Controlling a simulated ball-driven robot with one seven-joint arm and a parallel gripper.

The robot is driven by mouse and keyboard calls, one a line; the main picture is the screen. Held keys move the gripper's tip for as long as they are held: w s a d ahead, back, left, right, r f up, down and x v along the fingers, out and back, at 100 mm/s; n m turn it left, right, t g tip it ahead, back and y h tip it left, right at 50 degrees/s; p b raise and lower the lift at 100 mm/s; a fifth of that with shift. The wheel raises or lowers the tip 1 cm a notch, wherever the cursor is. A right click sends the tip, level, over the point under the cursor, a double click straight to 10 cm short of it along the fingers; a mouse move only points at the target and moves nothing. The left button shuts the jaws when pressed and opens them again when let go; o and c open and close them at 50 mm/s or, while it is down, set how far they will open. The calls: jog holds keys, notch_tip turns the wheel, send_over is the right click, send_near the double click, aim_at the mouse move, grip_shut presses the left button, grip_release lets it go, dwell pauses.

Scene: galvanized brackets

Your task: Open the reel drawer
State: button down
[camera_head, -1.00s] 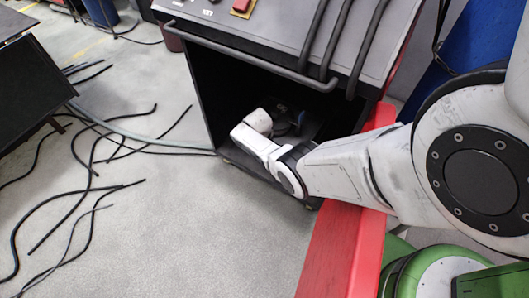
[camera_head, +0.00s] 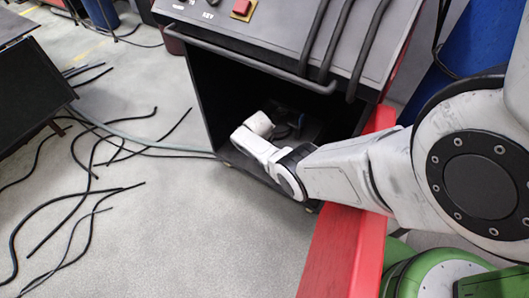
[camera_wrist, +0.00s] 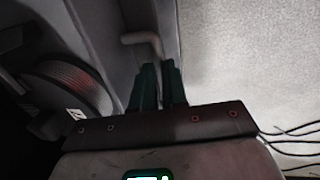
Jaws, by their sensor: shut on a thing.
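In the wrist view, my gripper (camera_wrist: 160,70) has its two green fingers close together on a bent grey handle (camera_wrist: 143,38). The handle stands out from a grey upright panel (camera_wrist: 100,30), seemingly the drawer front. A dark reel with reddish windings (camera_wrist: 72,92) sits left of the panel, in shadow. In the head view, my white arm reaches down to the dark cabinet's open front (camera_head: 205,100). My fingers and the handle are hidden there. I cannot tell how far the drawer is out.
A black bar (camera_head: 240,57) crosses the cabinet's top front, below a panel with a red button (camera_head: 242,7). A red beam (camera_head: 345,250) runs beneath my arm. Loose black cables (camera_head: 85,225) lie on the grey floor at left, where a dark table (camera_head: 35,90) stands.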

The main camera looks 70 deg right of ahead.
jog(key=shift+a, duration=0.15)
jog(key=w+a+p, duration=0.2)
jog(key=w+a, duration=0.1)
jog(key=a, duration=0.9)
jog(key=w+a+p, duration=0.3)
jog(key=a, duration=0.9)
jog(key=shift+a, duration=0.4)
jog(key=c, duration=1.2)
grip_release()
jog(key=shift+o, duration=0.2)
jog(key=shift+r, duration=0.15)
notch_tip(320, 180, up, 10)
jog(key=a+p, duration=0.1)
jog(key=p, duration=0.9)
jog(key=shift+w+a+r, duration=0.15)
jog(key=shift+w+a, duration=0.05)
jog(key=shift+a, duration=0.2)
